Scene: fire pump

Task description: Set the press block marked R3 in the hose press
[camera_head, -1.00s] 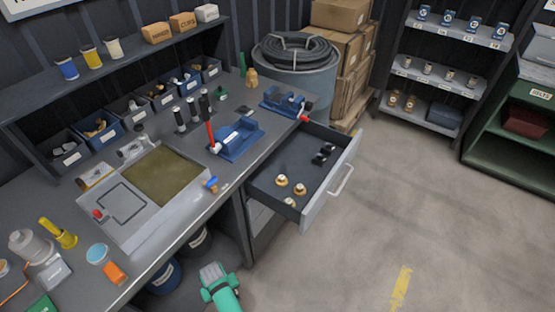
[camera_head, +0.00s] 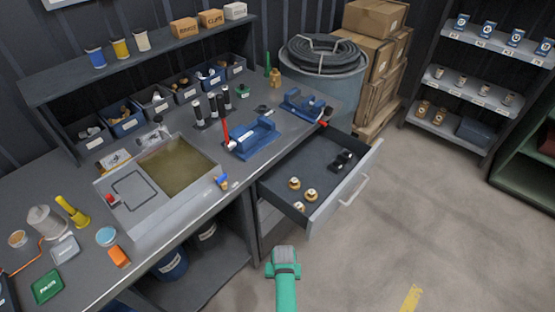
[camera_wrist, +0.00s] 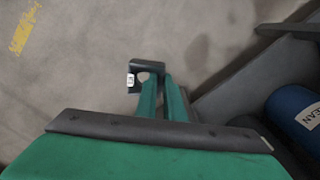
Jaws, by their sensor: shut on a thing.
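My gripper is shut on a dark press block (camera_wrist: 148,65) with a small white label, whose marking I cannot read for certain. The green fingers (camera_wrist: 160,95) hold it above the floor in the wrist view. In the head view my green arm (camera_head: 285,270) is in front of the open drawer, and the held block cannot be made out. On the bench stand a blue press-like device (camera_head: 254,140) with a red lever and a second blue device (camera_head: 303,104) with a red-tipped handle. I cannot tell for certain which is the hose press.
The open drawer (camera_head: 325,207) juts out from the bench, holding brass fittings (camera_head: 310,195) and dark blocks (camera_head: 342,160). Black-handled tools (camera_head: 212,106) stand left of the nearer blue device.

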